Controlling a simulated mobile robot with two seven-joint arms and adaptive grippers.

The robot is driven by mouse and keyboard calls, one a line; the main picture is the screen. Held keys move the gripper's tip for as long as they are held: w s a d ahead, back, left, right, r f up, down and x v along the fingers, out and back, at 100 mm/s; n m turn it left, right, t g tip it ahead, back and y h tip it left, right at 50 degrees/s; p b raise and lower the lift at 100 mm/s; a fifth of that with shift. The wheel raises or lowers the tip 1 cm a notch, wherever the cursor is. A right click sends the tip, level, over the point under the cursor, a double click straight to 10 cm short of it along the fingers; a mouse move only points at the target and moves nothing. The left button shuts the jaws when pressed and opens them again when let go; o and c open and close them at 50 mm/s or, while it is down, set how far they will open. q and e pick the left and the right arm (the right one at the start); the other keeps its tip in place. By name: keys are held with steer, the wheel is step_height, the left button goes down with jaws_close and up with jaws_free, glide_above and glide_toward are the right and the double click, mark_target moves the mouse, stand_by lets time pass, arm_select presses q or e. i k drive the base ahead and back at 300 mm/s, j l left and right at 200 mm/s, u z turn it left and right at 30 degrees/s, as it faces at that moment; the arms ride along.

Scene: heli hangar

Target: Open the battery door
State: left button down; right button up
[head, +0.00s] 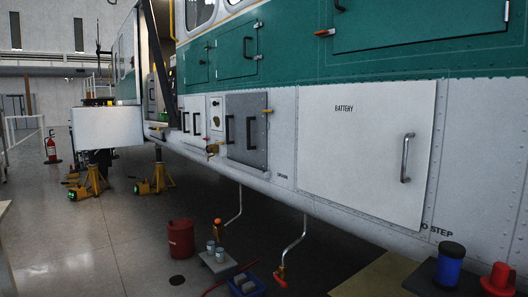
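The battery door (360,152) is a large white panel on the helicopter's lower side, right of centre in the head view. It is marked "BATTERY" near its top. A grey vertical bar handle (406,158) is on its right part. The door appears to lie against the white fuselage side; I cannot tell whether there is a small gap at its edges. Neither of my grippers shows in this view, and nothing touches the door or handle.
A grey panel (247,131) with dark handles is left of the door. On the floor are a red can (181,239), a blue bin (247,283) and yellow jack stands (156,177). Blue (449,264) and red (499,280) containers stand at lower right. The floor at left centre is clear.

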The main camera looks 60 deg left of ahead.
mark_target(365, 147)
steer(key=u, duration=0.45)
steer(key=l+u, duration=0.15)
steer(key=u, duration=0.35)
steer(key=l+u, duration=0.1)
steer(key=u, duration=0.35)
steer(key=l+z, duration=0.15)
steer(key=z, duration=0.15)
steer(key=i+l+z, duration=0.1)
steer(key=z, duration=0.15)
steer(key=l, duration=0.1)
